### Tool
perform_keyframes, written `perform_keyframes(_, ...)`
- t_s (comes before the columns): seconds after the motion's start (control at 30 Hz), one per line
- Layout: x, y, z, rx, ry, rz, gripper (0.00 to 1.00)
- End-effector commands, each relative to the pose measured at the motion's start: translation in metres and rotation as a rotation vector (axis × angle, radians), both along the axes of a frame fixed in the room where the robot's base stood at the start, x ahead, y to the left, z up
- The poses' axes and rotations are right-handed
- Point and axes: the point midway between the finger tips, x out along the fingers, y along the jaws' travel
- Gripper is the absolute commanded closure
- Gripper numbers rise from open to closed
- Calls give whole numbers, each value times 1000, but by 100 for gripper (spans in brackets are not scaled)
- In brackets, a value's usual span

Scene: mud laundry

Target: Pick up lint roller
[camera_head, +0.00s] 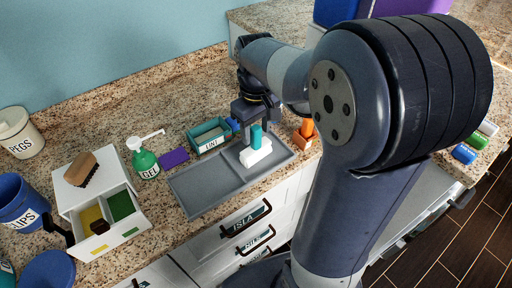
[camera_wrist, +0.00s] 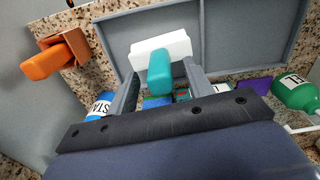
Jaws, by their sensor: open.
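The lint roller lies at the right end of the grey tray (camera_head: 205,185); it has a white roll (camera_head: 256,154) and a teal handle (camera_head: 256,134) that points up. In the wrist view the teal handle (camera_wrist: 159,75) shows between my two fingers, with the white roll (camera_wrist: 176,45) beyond it. My gripper (camera_wrist: 161,82) is open, with one finger on each side of the handle and a gap visible at each side. In the head view my gripper (camera_head: 246,128) is just behind the handle and partly hidden by it.
A teal LINT box (camera_head: 209,136) stands behind the tray. An orange object (camera_head: 304,131) stands to its right. A green GEL bottle (camera_head: 146,163) and purple block (camera_head: 174,157) are to the left. A white box with a brush (camera_head: 76,169) stands farther left. The tray's left part is empty.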

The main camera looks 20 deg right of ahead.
Motion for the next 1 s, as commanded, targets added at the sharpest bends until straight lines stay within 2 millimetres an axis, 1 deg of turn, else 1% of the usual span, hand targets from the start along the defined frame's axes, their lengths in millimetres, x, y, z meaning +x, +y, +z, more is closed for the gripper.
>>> perform_keyframes(0.03,-1,0,-8,0,3,0,51)
perform_keyframes(0.13,0,0,-17,0,1,0,51)
perform_keyframes(0.23,0,0,-20,-1,0,0,51)
perform_keyframes(0.4,0,0,-20,-1,-1,0,51)
perform_keyframes(0.47,0,0,-20,-1,-1,0,55)
perform_keyframes(1.0,0,0,-20,-1,-1,-1,99)
